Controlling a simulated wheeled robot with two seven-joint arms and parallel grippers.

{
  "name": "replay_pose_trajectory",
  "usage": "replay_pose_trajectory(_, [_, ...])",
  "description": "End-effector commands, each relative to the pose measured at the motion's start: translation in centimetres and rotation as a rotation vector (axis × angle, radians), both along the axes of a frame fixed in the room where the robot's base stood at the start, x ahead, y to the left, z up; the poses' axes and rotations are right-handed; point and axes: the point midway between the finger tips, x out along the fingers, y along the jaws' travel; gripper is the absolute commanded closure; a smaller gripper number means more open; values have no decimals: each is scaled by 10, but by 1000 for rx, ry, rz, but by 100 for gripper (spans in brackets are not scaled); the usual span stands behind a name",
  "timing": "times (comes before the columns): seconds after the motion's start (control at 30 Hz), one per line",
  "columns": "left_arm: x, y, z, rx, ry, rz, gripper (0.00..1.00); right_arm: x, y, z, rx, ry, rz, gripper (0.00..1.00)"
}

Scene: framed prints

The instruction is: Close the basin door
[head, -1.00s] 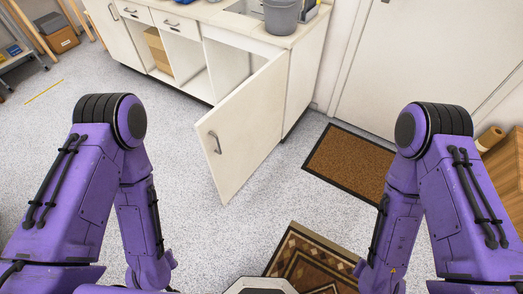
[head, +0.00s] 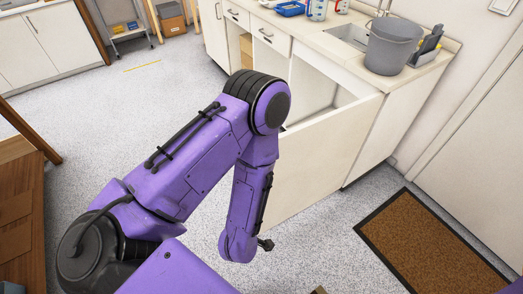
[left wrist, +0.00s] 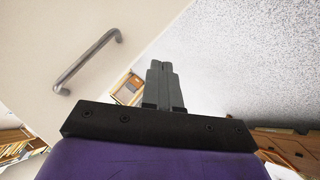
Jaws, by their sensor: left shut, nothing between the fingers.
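The white basin door (head: 325,150) stands open, swung out from the cabinet under the sink basin (head: 352,36) in the head view. My purple left arm covers the door's left part, and the handle is hidden there. In the left wrist view the door (left wrist: 60,30) fills the upper left, with its metal bar handle (left wrist: 88,62). My left gripper (left wrist: 162,68) is shut and empty. It appears to the right of the handle, near the door's edge; I cannot tell whether it touches the door. My right gripper is in neither view.
A grey bucket (head: 394,46) stands on the counter beside the basin. A brown doormat (head: 430,243) lies on the floor at the right. Wooden furniture (head: 20,210) stands at the left edge. Speckled floor (head: 170,95) is clear left of the cabinet.

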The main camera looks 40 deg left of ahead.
Motion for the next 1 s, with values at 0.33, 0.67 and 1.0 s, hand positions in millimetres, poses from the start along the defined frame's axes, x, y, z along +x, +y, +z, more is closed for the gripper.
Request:
replay_pose_trajectory(0.33, [68,-77,-26,-887,-1529,951,100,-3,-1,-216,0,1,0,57])
replay_pose_trajectory(0.67, [37,-98,-13,-1227,-2026,1128,100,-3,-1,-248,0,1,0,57])
replay_pose_trajectory(1.0, [66,-36,-13,-1220,-2023,1129,100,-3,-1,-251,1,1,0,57])
